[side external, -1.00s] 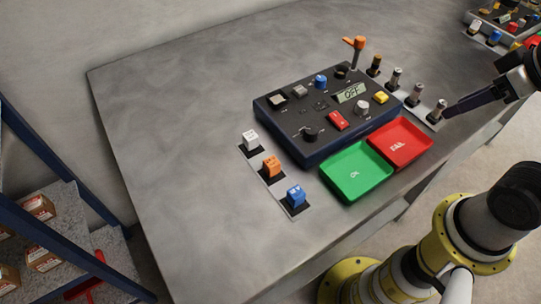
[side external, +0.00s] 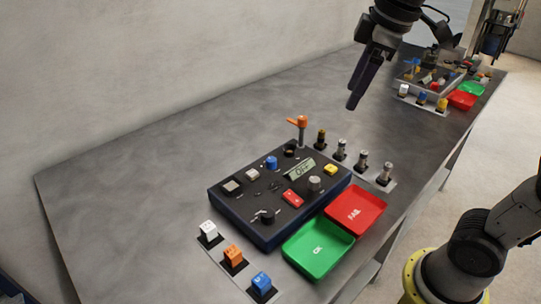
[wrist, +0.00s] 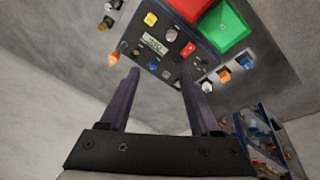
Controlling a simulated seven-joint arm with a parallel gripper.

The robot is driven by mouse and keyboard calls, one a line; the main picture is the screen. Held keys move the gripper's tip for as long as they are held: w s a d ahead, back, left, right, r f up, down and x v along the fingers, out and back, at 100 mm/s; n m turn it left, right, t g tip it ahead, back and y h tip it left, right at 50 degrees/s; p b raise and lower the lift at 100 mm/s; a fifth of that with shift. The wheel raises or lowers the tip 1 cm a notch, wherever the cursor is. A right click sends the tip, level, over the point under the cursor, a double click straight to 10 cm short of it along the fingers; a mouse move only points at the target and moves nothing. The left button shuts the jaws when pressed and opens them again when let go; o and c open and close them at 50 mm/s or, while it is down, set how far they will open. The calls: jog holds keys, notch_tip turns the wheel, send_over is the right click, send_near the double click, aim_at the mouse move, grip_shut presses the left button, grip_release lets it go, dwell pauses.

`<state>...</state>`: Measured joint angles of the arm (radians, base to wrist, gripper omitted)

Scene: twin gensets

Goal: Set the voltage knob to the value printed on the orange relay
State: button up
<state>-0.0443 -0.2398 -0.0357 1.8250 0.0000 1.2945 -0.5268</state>
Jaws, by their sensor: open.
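A dark blue control panel (side external: 222,199) lies on the grey table, with several knobs and buttons and a display (side external: 301,168) reading OFF. It has a grey knob (side external: 315,184), a blue knob (side external: 271,162) and a black knob (side external: 267,216); I cannot tell which one is for voltage. The orange relay (side external: 233,255) stands in a strip at the panel's front left, between a white and a blue one; its print is too small to read. It also shows in the wrist view (wrist: 225,76). My gripper (side external: 354,98) is open and empty, high above the table behind the panel.
A green OK tray (side external: 318,248) and red FAIL tray (side external: 356,211) adjoin the panel. Several cylindrical parts (side external: 363,160) stand in a strip behind them. An orange-topped lever (side external: 299,122) rises at the panel's back. A second panel set (side external: 425,80) is farther back. The left table is clear.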

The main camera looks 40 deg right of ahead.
jog(key=w+a+n+g, duration=0.1)
jog(key=w, duration=0.6)
jog(key=n+g, duration=0.1)
jog(key=g, duration=0.1)
send_over(271, 159)
notch_tip(271, 159, down, 8)
notch_tip(271, 159, down, 15)
jog(key=shift+r, duration=0.2)
grip_shut()
